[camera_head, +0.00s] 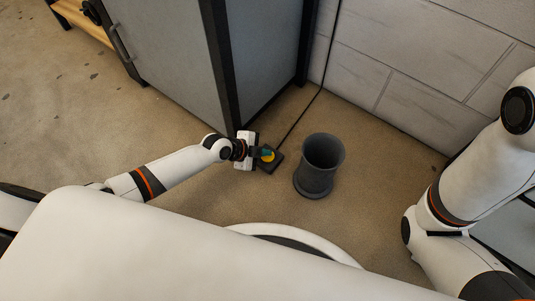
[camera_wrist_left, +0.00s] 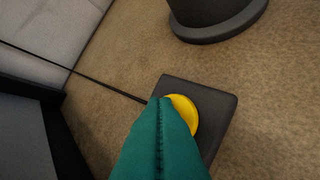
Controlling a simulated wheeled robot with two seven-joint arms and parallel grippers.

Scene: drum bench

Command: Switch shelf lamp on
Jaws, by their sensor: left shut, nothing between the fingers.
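A dark square foot switch (camera_head: 273,164) with a round yellow button (camera_head: 268,156) lies on the floor beside the grey cabinet. In the left wrist view the switch plate (camera_wrist_left: 222,108) and its yellow button (camera_wrist_left: 184,113) show behind the fingers. My left gripper (camera_head: 263,153) is shut and empty, its teal fingertips over the button. In the left wrist view the teal fingers (camera_wrist_left: 160,135) hide the button's left part. I cannot tell whether they touch it. The lamp is not in view. My right arm shows at the right, but its gripper is out of view.
A dark round bin (camera_head: 321,165) stands just right of the switch. The grey cabinet (camera_head: 170,60) with a black frame is close on the left. A black cable (camera_head: 308,108) runs from the switch up the block wall (camera_head: 410,55). Open floor lies left of my left arm.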

